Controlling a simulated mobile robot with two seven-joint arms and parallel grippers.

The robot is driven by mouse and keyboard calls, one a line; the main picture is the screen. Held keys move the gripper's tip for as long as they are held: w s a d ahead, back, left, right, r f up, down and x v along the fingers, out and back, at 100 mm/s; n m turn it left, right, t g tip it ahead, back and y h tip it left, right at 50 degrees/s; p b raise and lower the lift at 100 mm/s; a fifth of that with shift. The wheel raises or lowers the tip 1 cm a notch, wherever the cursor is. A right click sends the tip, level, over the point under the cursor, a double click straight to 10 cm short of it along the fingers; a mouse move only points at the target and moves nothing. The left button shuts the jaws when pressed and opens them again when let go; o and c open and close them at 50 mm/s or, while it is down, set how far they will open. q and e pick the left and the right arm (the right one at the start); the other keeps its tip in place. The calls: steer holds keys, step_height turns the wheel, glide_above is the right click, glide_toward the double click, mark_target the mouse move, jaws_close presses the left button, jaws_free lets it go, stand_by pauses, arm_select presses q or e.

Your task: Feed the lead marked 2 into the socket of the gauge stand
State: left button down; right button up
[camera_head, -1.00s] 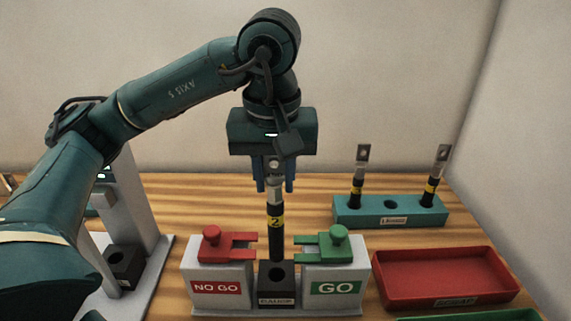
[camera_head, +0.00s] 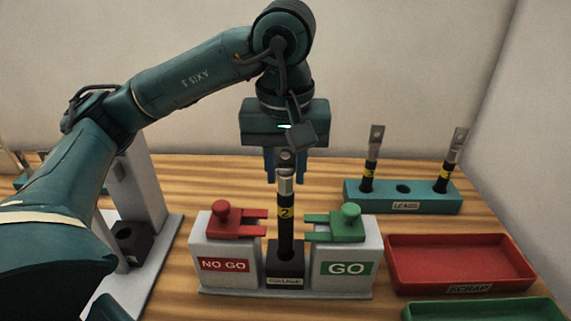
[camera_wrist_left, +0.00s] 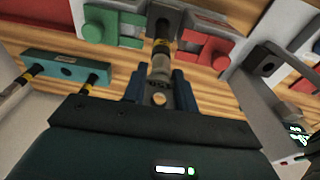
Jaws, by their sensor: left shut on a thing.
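The lead marked 2 (camera_head: 285,222) is a black rod with a yellow band and metal top, held upright. My left gripper (camera_head: 284,170) is shut on its metal top, also in the left wrist view (camera_wrist_left: 159,85). The gauge stand (camera_head: 230,282) has a dark socket block (camera_head: 285,275) between its NO GO and GO sides. The lead's lower end meets the socket's top and appears to be in the hole mouth; dark on dark hides the depth. The block also shows in the left wrist view (camera_wrist_left: 165,18). My right gripper is not in view.
Red (camera_head: 221,220) and green (camera_head: 349,220) forked slides flank the lead. A teal rack (camera_head: 385,205) holds two other leads, with an empty hole between them. A red scrap tray (camera_head: 465,288) and a green tray (camera_head: 485,309) stand right. A grey stand (camera_head: 140,195) is left.

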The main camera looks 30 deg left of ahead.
mark_target(285, 193)
arm_select(q)
steer(key=shift+f+b, duration=0.9)
steer(key=shift+f, duration=0.25)
steer(key=shift+f+b, duration=1.45)
steer(key=shift+f, duration=0.3)
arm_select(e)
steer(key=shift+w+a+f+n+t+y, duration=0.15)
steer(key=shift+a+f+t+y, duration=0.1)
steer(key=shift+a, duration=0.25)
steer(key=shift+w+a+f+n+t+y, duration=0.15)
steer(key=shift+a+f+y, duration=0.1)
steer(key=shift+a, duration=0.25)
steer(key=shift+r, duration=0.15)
arm_select(q)
steer(key=c, duration=1)
jaws_free()
steer(key=shift+c, duration=0.2)
